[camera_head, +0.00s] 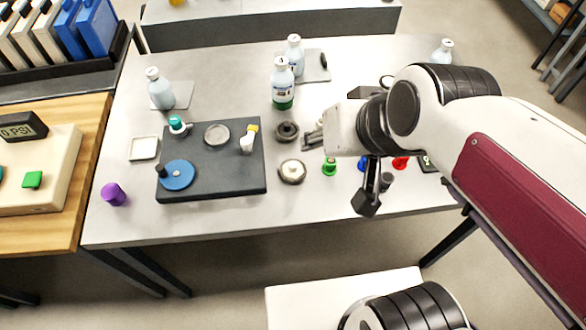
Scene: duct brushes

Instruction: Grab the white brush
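A small white piece with a yellow end (249,139), which looks like the white brush, is at the right side of the dark tray (215,188). Its bristles are too small to make out. My gripper (313,138) is to the right of it, apart from it, beyond the tray's right edge. Its grey fingertips show only small beside my white wrist, and their opening is unclear. I see nothing held between them.
The tray also holds a blue disc (178,175), a grey round dish (217,135) and a teal-topped piece (177,125). A round metal part (292,171) and a dark ring (287,131) lie right of it. Bottles (283,84) stand behind. A purple cylinder (113,194) is at left.

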